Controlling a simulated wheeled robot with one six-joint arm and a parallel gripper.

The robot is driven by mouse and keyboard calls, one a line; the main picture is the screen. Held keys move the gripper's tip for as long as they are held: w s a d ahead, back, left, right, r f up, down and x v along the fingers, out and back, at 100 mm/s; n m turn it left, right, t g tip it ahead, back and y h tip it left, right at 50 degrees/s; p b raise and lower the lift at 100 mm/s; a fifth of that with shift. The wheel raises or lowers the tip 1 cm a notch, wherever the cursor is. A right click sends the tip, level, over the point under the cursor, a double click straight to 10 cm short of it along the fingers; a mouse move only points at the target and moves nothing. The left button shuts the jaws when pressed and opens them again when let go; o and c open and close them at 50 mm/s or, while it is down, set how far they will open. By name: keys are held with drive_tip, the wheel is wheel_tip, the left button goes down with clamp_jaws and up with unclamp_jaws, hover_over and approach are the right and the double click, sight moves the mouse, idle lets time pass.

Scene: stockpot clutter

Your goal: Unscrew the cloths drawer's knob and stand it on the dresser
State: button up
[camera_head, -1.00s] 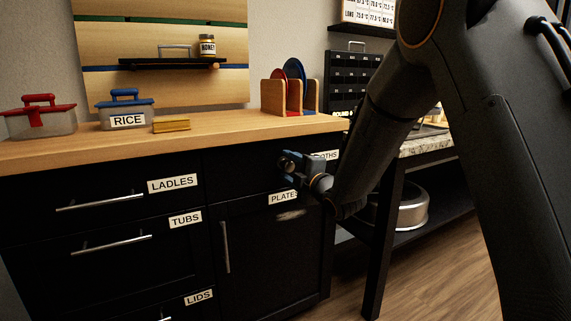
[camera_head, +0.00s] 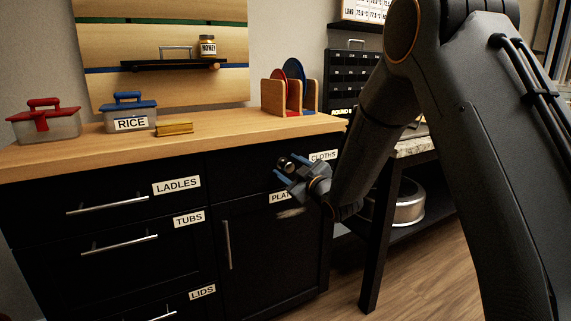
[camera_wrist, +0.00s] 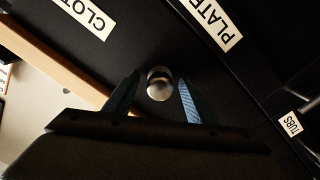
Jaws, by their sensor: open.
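The cloths drawer (camera_head: 250,160) is the black top right drawer of the dresser, with a CLOTHS label (camera_head: 323,156). Its knob (camera_head: 285,162) is small, round and silvery, and in the wrist view the knob (camera_wrist: 159,84) shows between the two blue fingers. My gripper (camera_head: 283,172) is open in front of the drawer; in the wrist view my gripper (camera_wrist: 157,98) has a finger on each side of the knob, with gaps on both sides. The dresser top (camera_head: 225,135) is light wood.
The front right of the top is bare. A PLATES door (camera_head: 265,245) is below the drawer.

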drive_tip(key=m+p, duration=0.2)
drive_tip(key=m, duration=0.3)
drive_tip(key=shift+r, duration=0.1)
drive_tip(key=shift+m+p, duration=0.3)
drive_tip(key=shift+m, duration=0.5)
clamp_jaws()
drive_tip(key=n+b, duration=0.1)
drive_tip(key=n, duration=0.3)
drive_tip(key=shift+n, duration=0.3)
drive_tip(key=shift+n+b, duration=0.5)
drive_tip(key=shift+n, duration=0.3)
drive_tip(key=n+b, duration=0.1)
drive_tip(key=n, duration=0.2)
